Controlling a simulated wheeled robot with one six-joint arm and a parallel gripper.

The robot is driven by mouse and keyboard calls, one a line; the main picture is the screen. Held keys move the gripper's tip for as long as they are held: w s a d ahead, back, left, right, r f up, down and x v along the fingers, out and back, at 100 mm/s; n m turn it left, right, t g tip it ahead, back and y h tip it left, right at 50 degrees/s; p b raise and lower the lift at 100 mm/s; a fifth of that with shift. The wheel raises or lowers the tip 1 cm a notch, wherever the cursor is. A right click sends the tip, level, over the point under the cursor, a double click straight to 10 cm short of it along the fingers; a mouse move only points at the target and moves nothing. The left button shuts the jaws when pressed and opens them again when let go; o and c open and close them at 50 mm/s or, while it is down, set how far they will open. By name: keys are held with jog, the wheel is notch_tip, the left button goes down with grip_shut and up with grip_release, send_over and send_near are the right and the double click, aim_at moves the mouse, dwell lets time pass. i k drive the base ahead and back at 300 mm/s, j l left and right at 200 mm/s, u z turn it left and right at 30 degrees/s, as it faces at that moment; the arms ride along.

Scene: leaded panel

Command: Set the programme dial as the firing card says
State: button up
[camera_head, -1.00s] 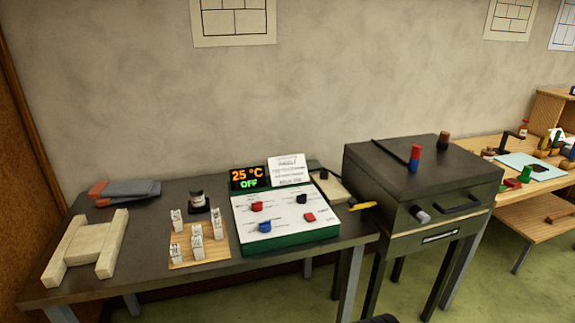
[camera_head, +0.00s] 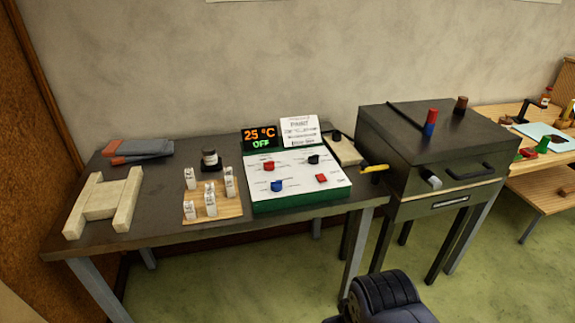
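The control panel (camera_head: 298,196) is a white-faced box with a green front, on the dark table. On its face are a red knob (camera_head: 268,166), a blue knob (camera_head: 277,186), a black knob (camera_head: 313,160) and a red square piece (camera_head: 321,178). Which knob is the programme dial cannot be read from here. A display (camera_head: 259,138) behind it reads 25 °C and OFF. A white card (camera_head: 299,132) with printed lines stands beside the display; most of its text is too small to read. My gripper is not in view.
The dark table (camera_head: 160,211) also holds pale blocks (camera_head: 104,202), a wooden tray (camera_head: 226,211) with several small white pieces, a dark jar (camera_head: 210,159) and grey slabs (camera_head: 141,148). A dark kiln-like box (camera_head: 432,140) with a yellow-handled tool (camera_head: 374,168) nearby stands to the right.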

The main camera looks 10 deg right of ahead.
aim_at(276, 186)
jog(key=i+j+z, duration=0.15)
jog(key=i, duration=0.4)
jog(key=i+j+z, duration=0.2)
jog(key=i, duration=0.4)
